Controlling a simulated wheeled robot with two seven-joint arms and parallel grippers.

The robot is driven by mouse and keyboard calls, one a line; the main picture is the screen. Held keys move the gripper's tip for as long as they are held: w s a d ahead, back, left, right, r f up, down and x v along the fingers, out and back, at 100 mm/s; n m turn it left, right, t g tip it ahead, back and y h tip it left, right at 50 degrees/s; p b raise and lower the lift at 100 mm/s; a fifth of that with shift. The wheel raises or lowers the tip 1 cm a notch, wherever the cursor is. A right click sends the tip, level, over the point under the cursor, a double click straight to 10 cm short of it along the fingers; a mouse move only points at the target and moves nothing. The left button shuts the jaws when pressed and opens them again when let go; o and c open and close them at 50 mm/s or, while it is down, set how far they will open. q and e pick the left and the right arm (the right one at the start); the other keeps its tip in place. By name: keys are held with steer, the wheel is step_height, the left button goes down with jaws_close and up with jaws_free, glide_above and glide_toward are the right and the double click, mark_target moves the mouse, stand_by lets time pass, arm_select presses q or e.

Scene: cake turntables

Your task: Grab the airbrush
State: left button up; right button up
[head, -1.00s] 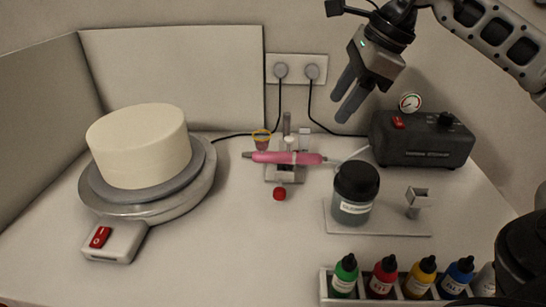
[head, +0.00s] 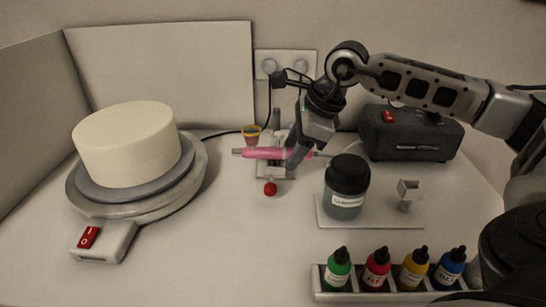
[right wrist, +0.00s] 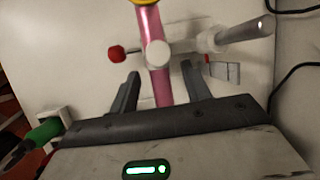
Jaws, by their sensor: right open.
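The pink airbrush (head: 262,153) lies level across its small holder (head: 276,171) in the middle of the table, with a yellow-rimmed cup (head: 251,132) near its left end. My right gripper (head: 294,158) is over the right part of the airbrush, pointing down. In the right wrist view its two fingers (right wrist: 160,88) are open, one on each side of the pink body (right wrist: 149,25). I cannot tell whether either finger touches it. The airbrush's right end is partly hidden behind the gripper in the head view. My left gripper is not in view.
A white cake (head: 126,145) stands on a turntable (head: 190,180) at left. A dark-lidded jar (head: 346,187) stands on a tray (head: 375,220) close to the right of the gripper. A black compressor (head: 410,135) is behind it. A rack of color bottles (head: 388,288) is at the front.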

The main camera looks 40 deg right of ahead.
steer(key=shift+f, duration=0.1)
jaws_close()
